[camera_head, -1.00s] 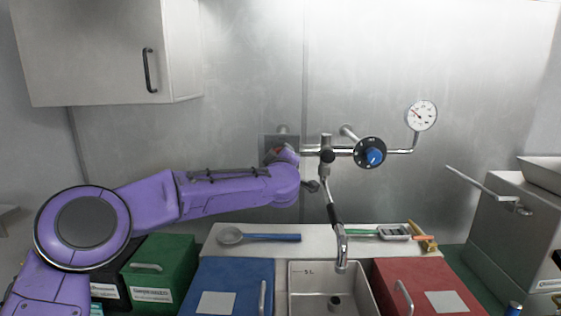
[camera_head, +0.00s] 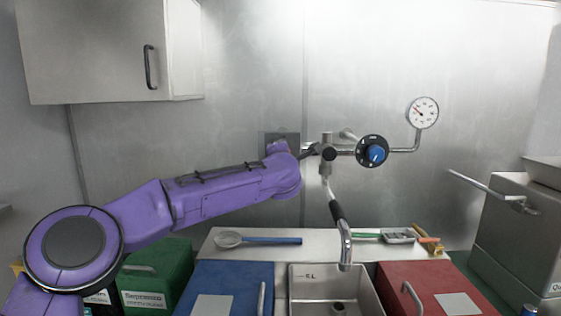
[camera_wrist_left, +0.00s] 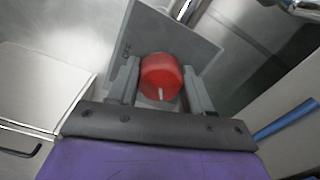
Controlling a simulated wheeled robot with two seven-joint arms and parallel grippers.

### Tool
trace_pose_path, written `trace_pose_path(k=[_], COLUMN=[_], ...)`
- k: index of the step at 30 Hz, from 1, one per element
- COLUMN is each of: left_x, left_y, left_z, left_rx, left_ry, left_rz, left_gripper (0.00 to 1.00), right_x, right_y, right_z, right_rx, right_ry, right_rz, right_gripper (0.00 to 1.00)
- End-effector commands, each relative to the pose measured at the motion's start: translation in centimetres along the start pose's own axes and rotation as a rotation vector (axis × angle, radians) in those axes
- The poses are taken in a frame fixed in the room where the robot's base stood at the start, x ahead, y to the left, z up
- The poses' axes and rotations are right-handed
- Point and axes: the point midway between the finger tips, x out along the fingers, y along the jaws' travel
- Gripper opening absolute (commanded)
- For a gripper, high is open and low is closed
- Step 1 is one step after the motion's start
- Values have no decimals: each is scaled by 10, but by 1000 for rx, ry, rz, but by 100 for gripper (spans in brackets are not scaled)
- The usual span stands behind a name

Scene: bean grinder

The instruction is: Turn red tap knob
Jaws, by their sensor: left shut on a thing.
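The red tap knob (camera_wrist_left: 161,77) shows in the left wrist view, in front of a grey square plate (camera_wrist_left: 190,38) on the wall. It sits between the two fingers of my left gripper (camera_wrist_left: 160,88), which is shut on it. A pale pointer mark on the knob points toward the bottom of that view. In the head view my purple left arm reaches to the grey plate (camera_head: 282,138) left of the tap, and its wrist hides the red knob and fingers. My right gripper is in neither view.
A blue knob (camera_head: 375,153) on a black dial and a pressure gauge (camera_head: 423,112) are to the right. The spout (camera_head: 344,245) hangs over a sink (camera_head: 308,268). A ladle (camera_head: 230,239) lies on the counter. A wall cabinet (camera_head: 100,60) is at upper left.

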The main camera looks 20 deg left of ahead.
Motion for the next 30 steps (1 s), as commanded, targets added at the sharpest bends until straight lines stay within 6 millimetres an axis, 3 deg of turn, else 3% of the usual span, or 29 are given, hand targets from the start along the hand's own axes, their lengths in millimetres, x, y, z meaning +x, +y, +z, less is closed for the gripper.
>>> trace_pose_path(k=[12,30], left_x=[-1,-1], left_y=[5,10], left_z=[0,1], left_rx=[-270,-350], left_ry=[-4,-6], left_rz=[8,14], left_gripper=[19,19], right_x=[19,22], right_y=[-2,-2], right_z=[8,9], right_rx=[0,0], right_ry=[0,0], right_rz=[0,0], right_gripper=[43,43])
